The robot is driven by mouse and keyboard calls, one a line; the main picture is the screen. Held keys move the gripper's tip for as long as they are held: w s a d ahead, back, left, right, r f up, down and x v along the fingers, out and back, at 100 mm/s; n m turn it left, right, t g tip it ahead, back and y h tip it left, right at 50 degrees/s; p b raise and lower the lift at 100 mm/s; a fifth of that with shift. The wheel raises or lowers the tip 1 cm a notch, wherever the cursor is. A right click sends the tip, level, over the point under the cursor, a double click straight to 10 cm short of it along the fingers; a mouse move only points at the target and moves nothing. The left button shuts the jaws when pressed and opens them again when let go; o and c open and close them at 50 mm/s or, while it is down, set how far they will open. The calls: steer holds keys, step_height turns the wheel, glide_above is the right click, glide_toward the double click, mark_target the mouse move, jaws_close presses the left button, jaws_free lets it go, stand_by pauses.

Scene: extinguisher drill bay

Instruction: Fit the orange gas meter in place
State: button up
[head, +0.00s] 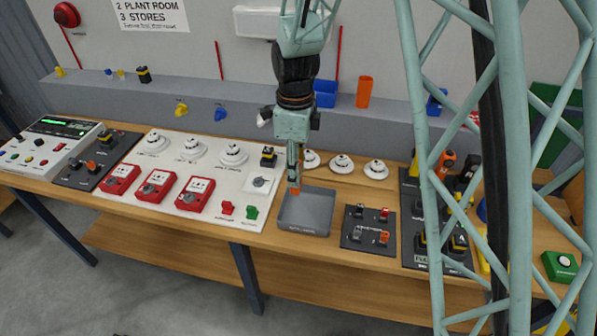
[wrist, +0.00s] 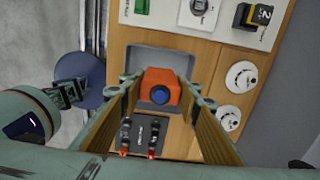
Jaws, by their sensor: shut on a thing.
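The orange gas meter (head: 294,189) is at the tips of my gripper (head: 293,172) in the head view, over the back part of a grey tray (head: 304,226). In the wrist view the gas meter (wrist: 176,78) is an orange block with a round blue face, between the two fingers of my gripper (wrist: 160,96). The gripper is shut on it. The tray (wrist: 137,57) shows behind it. I cannot tell whether the meter's underside touches the tray. A dark panel (head: 407,248) with several devices stands at the right, partly hidden behind my lattice column.
A small dark switch panel (head: 353,240) lies right of the tray. A white board (head: 230,216) with red call points lies to the left. White detectors (head: 341,164) stand behind the tray. An orange cylinder (head: 364,92) and blue bins (head: 325,93) are on the back ledge.

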steer(key=w+d+r+n+b, duration=0.2)
steer(key=w+d+n+b, duration=0.6)
steer(key=w+d+n, duration=0.7)
steer(key=shift+w+d+r+n, duration=0.4)
steer(key=shift+d+n, duration=0.8)
steer(key=shift+d, duration=0.4)
steer(key=shift+a, duration=0.15)
